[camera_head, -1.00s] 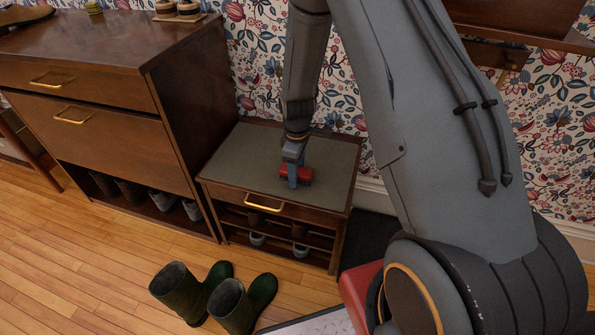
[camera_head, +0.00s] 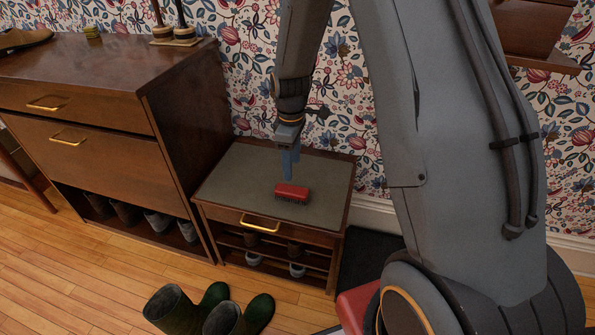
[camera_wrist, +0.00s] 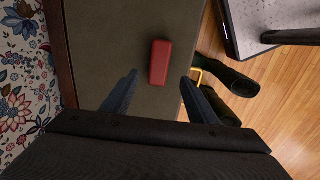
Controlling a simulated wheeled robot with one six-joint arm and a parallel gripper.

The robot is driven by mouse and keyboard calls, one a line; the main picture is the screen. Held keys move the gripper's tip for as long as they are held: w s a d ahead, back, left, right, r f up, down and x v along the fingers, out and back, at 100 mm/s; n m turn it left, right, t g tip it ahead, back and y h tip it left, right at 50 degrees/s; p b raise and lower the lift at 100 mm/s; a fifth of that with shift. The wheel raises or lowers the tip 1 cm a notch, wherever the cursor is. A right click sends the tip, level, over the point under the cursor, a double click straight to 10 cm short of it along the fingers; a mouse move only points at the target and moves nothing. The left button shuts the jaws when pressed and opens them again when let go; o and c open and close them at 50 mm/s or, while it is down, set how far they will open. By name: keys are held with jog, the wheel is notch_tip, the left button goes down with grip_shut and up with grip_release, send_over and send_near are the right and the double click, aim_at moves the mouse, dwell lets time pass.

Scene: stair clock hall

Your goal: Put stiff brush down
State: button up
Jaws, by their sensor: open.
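The stiff brush (camera_head: 292,192) has a red back and dark bristles. It lies bristles down on the grey top of the low shoe bench (camera_head: 240,172). In the wrist view the brush (camera_wrist: 160,62) shows as a red block on the bench top (camera_wrist: 105,60), beyond the fingertips. My gripper (camera_head: 290,166) is above the brush, apart from it. In the wrist view my gripper (camera_wrist: 162,82) has its two blue fingers spread wide with nothing between them.
A taller dark cabinet (camera_head: 180,110) stands against the bench's left side, with several small items on top. Green boots (camera_head: 205,312) stand on the floor in front. The patterned wall is close behind the bench. Bare bench top surrounds the brush.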

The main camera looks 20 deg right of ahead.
jog(key=s+d+r+m, duration=0.1)
jog(key=s+r+m, duration=0.5)
jog(key=s, duration=0.6)
jog(key=s+d+r+m, duration=0.1)
jog(key=s+r+m, duration=0.5)
jog(key=s+r, duration=0.5)
jog(key=shift+s+d, duration=0.15)
jog(key=shift+s, duration=0.85)
jog(key=shift+r, duration=0.1)
jog(key=shift+n, duration=0.4)
jog(key=r+p, duration=0.1)
jog(key=p, duration=0.2)
jog(key=a+r+p, duration=0.1)
jog(key=r+p, duration=0.1)
jog(key=p, duration=0.1)
jog(key=s+a+r+p, duration=0.1)
jog(key=r+p, duration=0.1)
jog(key=p, duration=0.1)
jog(key=shift+a, duration=0.2)
jog(key=shift+o, duration=0.5)
jog(key=shift+w, duration=0.1)
